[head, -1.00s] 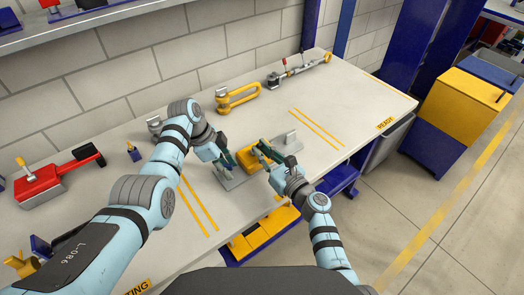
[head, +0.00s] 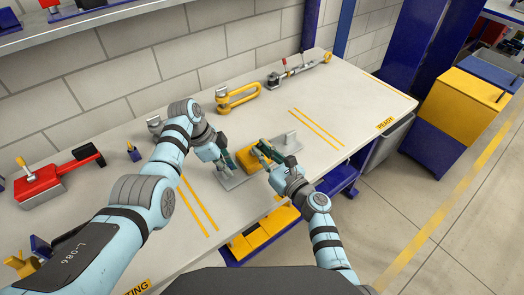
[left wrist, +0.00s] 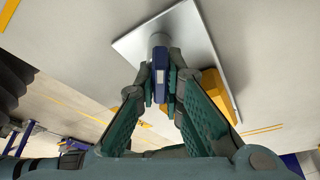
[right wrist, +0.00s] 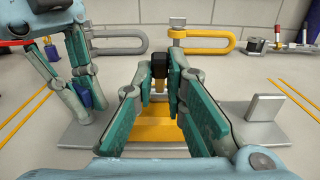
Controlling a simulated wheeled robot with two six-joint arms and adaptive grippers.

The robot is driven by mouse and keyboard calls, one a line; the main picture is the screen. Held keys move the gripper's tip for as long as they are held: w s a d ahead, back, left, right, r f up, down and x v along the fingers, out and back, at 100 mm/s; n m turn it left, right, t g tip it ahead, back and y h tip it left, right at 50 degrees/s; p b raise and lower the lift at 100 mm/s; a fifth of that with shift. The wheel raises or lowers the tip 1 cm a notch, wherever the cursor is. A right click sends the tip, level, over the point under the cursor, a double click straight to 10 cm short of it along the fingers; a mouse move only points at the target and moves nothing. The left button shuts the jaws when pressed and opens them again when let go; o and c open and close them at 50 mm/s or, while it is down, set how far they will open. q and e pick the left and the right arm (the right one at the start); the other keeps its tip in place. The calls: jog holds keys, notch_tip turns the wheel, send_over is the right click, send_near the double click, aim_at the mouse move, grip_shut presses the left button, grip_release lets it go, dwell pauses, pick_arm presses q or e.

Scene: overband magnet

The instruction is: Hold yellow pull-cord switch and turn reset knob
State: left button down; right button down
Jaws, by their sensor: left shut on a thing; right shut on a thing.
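The yellow pull-cord switch (head: 256,152) sits on a grey metal plate (head: 236,183) on the bench. The yellow body (right wrist: 155,133) shows below, partly hidden by the fingers.
A grey upright tab (right wrist: 263,108) stands at the plate's right end. A yellow shackle (head: 238,98) and a rod-like fitting (head: 300,69) lie further back. The bench toward the READY label (head: 385,123) is clear.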

dwell(0.5)
pick_arm(q)
jog(key=shift+s+m+g, duration=0.1)
jog(key=shift+m+g, duration=0.2)
jog(key=shift+m, duration=0.6)
jog(key=c, duration=1.6)
grip_release()
jog(key=shift+c, duration=0.2)
jog(key=v, duration=1.2)
jog(key=shift+c, duration=0.4)
